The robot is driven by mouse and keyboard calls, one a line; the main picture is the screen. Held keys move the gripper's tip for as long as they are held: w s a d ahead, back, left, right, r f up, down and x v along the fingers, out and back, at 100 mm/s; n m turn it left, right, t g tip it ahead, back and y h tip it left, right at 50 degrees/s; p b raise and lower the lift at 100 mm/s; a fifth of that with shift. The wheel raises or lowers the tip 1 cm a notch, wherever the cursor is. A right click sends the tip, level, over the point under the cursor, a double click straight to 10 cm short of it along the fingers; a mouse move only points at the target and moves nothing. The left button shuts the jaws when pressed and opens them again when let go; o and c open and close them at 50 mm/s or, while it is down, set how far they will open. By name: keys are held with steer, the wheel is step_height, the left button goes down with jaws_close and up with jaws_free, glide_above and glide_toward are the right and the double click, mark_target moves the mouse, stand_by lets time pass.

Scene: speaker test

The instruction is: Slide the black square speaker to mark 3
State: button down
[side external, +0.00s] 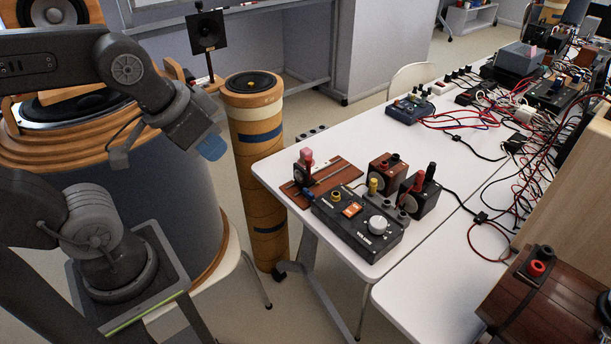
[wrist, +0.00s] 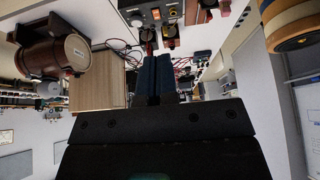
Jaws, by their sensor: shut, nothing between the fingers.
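My gripper (side external: 210,147) hangs in the air left of the white table, beside the tall striped column. Its blue fingers are shut and empty; in the wrist view (wrist: 156,75) they lie side by side. A black cube speaker (side external: 423,201) with a red and a black terminal stands farther right. A black square panel (side external: 206,31) stands on a thin post behind my gripper. I cannot tell which is meant, nor read any mark 3.
The black volume box (side external: 358,230) is at the table's front, with a brown cube speaker (side external: 386,173) behind it. The striped column (side external: 257,180) stands close to my gripper. Cables (side external: 500,135) crowd the right side.

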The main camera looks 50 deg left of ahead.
steer(key=c, duration=1.9)
jaws_free()
steer(key=shift+o, duration=0.9)
steer(key=o, duration=0.6)
steer(key=w+a+r+n+g, duration=0.1)
steer(key=w+a+r+n, duration=0.1)
steer(key=w, duration=0.6)
steer(key=shift+r, duration=0.15)
steer(key=shift+o, duration=0.8)
steer(key=w+a+f+n+g, duration=0.1)
steer(key=w+a+n, duration=0.1)
steer(key=w, duration=0.7)
steer(key=shift+w+a+f+g, duration=0.2)
steer(key=shift+a+g, duration=0.2)
steer(key=shift+a, duration=0.35)
steer(key=n+g, duration=0.3)
steer(key=n, duration=0.2)
glide_above(308, 158)
step_height(308, 158, down, 14)
step_height(308, 158, down, 14)
steer(key=shift+r, duration=0.1)
